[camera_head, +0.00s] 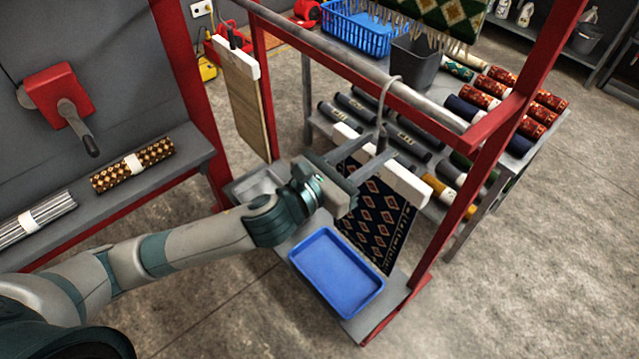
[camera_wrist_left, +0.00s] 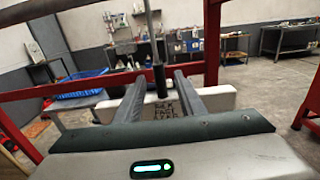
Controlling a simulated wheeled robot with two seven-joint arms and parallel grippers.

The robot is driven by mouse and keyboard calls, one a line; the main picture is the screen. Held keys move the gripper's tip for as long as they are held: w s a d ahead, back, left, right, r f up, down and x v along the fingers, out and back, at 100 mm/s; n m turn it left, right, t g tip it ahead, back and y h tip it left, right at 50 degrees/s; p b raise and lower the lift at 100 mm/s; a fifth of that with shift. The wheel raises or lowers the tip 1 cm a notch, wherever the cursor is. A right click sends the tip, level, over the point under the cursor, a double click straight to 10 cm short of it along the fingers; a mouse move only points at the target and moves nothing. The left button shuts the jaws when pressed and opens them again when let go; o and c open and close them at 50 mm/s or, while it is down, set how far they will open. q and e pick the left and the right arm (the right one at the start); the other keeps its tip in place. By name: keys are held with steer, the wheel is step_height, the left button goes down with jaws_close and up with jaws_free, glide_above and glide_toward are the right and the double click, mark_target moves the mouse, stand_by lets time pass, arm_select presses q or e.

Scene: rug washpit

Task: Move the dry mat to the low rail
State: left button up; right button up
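A dark mat with red and cream diamonds (camera_head: 378,219) hangs from a white hanger bar (camera_head: 408,183), which also shows in the left wrist view (camera_wrist_left: 220,100). Its grey hook (camera_head: 384,97) goes up over a grey rail (camera_head: 330,48). My left gripper (camera_head: 375,150) is at the hanger, its two fingers apart on either side of the hook's stem (camera_wrist_left: 158,75). Gaps show beside the stem in the left wrist view. A beige mat (camera_head: 249,110) hangs from another white bar further left. I cannot tell which mat is dry. My right gripper is not in view.
A blue tray (camera_head: 337,268) lies below the dark mat, inside the red frame (camera_head: 480,180). A table (camera_head: 484,205) of rolled rugs stands behind. A green patterned mat (camera_head: 440,18) hangs at the top. A wall bench (camera_head: 100,205) is at the left. The right floor is clear.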

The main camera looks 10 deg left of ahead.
arm_select(q)
steer(key=v, duration=1.4)
steer(key=shift+a, duration=0.1)
